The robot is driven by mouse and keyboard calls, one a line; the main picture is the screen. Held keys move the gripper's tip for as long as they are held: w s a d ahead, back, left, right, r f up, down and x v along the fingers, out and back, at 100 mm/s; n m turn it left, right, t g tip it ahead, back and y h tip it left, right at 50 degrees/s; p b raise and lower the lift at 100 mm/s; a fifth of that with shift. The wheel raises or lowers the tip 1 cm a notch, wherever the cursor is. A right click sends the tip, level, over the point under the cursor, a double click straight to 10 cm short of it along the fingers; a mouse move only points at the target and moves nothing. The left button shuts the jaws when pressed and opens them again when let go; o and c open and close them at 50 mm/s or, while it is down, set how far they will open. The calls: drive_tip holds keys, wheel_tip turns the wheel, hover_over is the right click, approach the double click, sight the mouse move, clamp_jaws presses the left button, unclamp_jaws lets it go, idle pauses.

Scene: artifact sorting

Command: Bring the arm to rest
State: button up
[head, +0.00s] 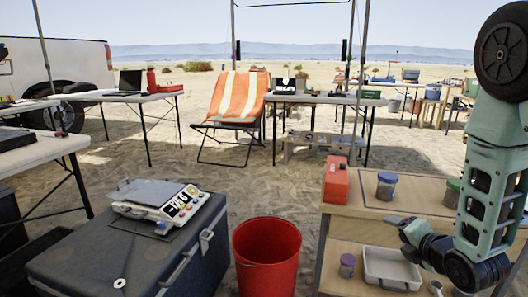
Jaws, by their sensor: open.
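My arm (490,190) hangs down the right side of the head view, with a dark wheel-like joint at the top. It bends at the lower right and points back to the left. My gripper (398,223) is at its end, small and partly dark, in front of the wooden shelf. It is open, and I see nothing held in it. It appears above the white tray (391,267); whether it touches the shelf is unclear.
The wooden shelf (345,230) carries a red-orange box (336,180) and several lidded jars, one blue-lidded (386,186). A red bucket (267,262) stands left of it. A dark case (120,255) bears a scale (160,203).

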drive_tip(key=s+a+r+m+g+y, duration=0.1)
drive_tip(key=s+a+m+g, duration=0.35)
drive_tip(key=a+m, duration=0.4)
drive_tip(key=s+a+r+m+g, duration=0.2)
drive_tip(key=s+a+m+g, duration=0.15)
drive_tip(key=s, duration=0.45)
drive_tip(key=s+a+r+m+g+h, duration=0.15)
drive_tip(key=s+a, duration=0.25)
drive_tip(key=s, duration=0.5)
drive_tip(key=s+a+r+m+g, duration=0.3)
drive_tip(key=s+a+m, duration=0.1)
drive_tip(key=s, duration=0.4)
wheel_tip(320, 180, up, 29)
drive_tip(key=s+p, duration=0.1)
drive_tip(key=p, duration=2.7)
drive_tip(key=shift+d+p, duration=0.15)
drive_tip(key=shift+p, duration=0.25)
